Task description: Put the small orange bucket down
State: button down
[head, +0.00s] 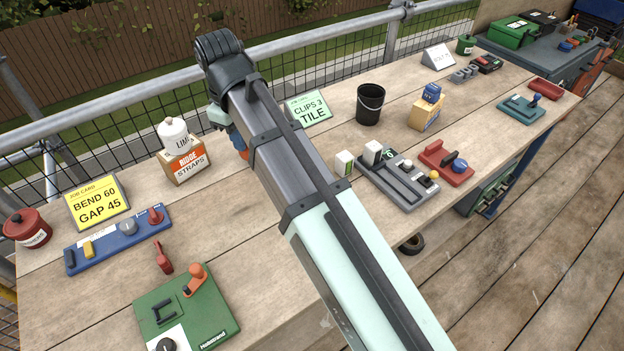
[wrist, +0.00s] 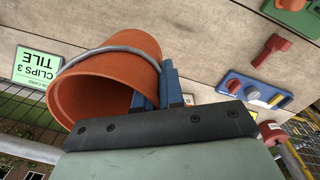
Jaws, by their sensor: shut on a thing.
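The small orange bucket (wrist: 128,62) fills the left middle of the wrist view, its open mouth facing the lower left and a grey wire handle over it. My gripper (wrist: 163,82) is shut on the bucket's wall with its blue fingers, at the right side of the mouth. Whether the bucket touches the bench top cannot be told.
A ridge straps box (head: 184,164) and a clips card (head: 309,108) stand either side of my gripper. A black bucket (head: 369,104) stands to the right. A railing (head: 300,42) runs behind the bench.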

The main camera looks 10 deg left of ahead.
jog(key=w+d+m, duration=0.3)
jog(key=w+d, duration=0.4)
jog(key=d, duration=0.5)
jog(key=shift+s+a+f, duration=0.1)
jog(key=shift+s+f, duration=0.05)
jog(key=shift+f, duration=7.35)
jog(key=shift+f, duration=0.15)
jog(key=c, duration=1.3)
grip_release()
jog(key=shift+o, duration=0.2)
notch_tip(320, 180, up, 12)
jog(key=shift+s+a, duration=0.2)
jog(key=shift+s, duration=0.05)
